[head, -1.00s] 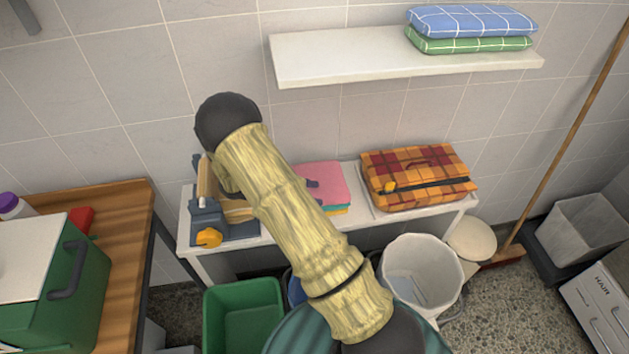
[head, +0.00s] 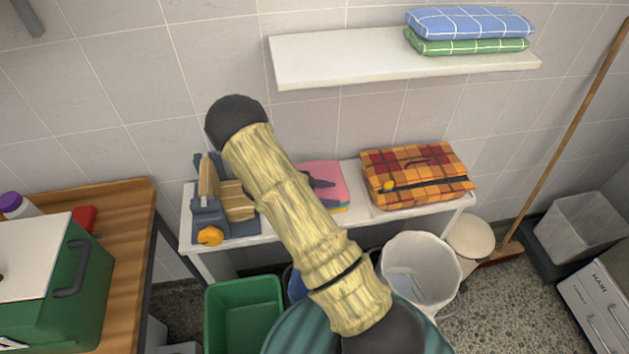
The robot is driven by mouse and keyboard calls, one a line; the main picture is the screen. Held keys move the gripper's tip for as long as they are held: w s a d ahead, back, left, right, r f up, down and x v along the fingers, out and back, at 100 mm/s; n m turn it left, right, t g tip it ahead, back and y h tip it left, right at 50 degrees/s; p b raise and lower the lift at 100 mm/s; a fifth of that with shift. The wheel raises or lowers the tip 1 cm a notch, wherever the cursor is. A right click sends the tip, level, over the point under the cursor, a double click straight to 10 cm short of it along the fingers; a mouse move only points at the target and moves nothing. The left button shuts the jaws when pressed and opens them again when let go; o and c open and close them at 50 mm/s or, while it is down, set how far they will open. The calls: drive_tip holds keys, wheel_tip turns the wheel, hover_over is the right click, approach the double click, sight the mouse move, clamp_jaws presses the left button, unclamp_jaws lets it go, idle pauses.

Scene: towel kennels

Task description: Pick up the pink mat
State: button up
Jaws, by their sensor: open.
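My arm covers the left part of the stack. My gripper (head: 324,190) shows as dark fingers beside my arm, over the pink mat. It is open, with nothing seen between the fingers. Most of it is hidden behind my arm, and I cannot tell whether it touches the mat.
An orange plaid bag (head: 415,177) sits right of the stack. A grey-blue device with wooden parts (head: 225,210) stands to the left. A white shelf (head: 340,62) with cushions (head: 470,24) hangs above. Green (head: 243,310) and white (head: 420,268) bins stand below.

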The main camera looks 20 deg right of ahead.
idle(0.3)
drive_tip(key=c, duration=0.8)
drive_tip(key=shift+o, duration=0.2)
wheel_tip(320, 180, up, 10)
drive_tip(key=b, duration=0.1)
drive_tip(key=shift+b, duration=0.35)
